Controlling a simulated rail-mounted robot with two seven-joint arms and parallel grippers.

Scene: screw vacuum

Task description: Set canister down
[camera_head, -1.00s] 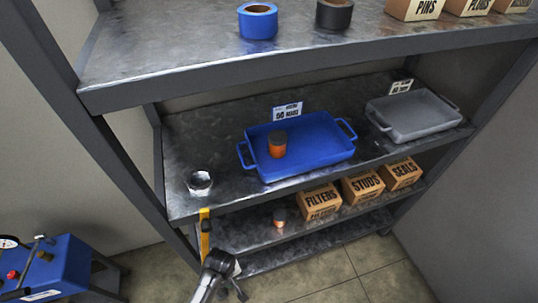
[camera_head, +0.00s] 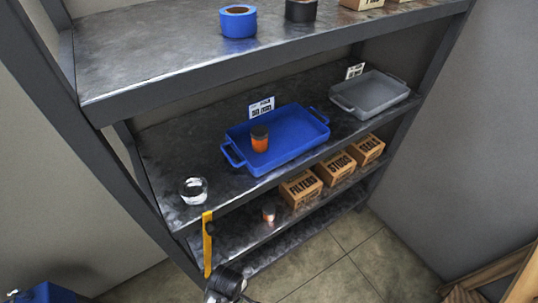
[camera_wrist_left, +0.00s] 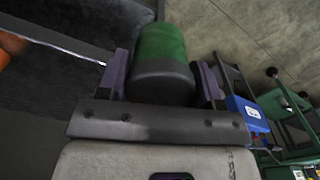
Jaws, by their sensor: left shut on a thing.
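In the left wrist view my left gripper (camera_wrist_left: 163,78) is shut on a green canister (camera_wrist_left: 162,45) with a dark grey end, its two fingers on either side. An orange canister (camera_head: 260,143) with a dark cap stands in the blue tray (camera_head: 300,145) on the middle shelf, in the head view. A dark rounded part shows at the bottom of the head view; I cannot tell whether it is my arm or the held canister. My right gripper is not in view.
Below are boxes (camera_head: 300,190) and a small orange-capped item (camera_head: 268,213).

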